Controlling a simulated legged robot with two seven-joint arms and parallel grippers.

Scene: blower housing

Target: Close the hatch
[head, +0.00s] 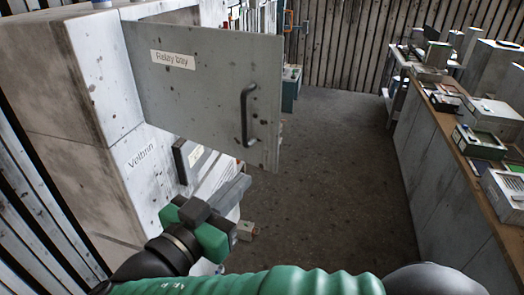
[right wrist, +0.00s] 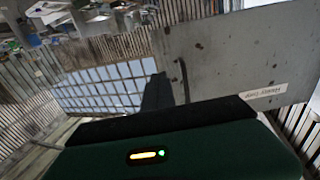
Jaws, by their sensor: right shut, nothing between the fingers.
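The hatch (head: 205,95) is a grey, speckled metal door labelled "Relay bay". It stands open, swung out from the pale cabinet (head: 105,80) at the left. Its black bar handle (head: 247,115) is near the free edge. My right gripper (head: 236,190) is shut and empty, below the hatch in the head view, in front of the cabinet. In the right wrist view the hatch (right wrist: 235,55) fills the upper right, upside down, and its handle (right wrist: 184,80) shows just beside my dark fingers (right wrist: 158,92). I cannot tell whether they touch it. My left gripper is not in view.
A long bench (head: 440,165) with several boxes and devices runs along the right. The concrete floor (head: 325,180) between is mostly clear. A dark panel (head: 183,160) shows on the cabinet below the hatch.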

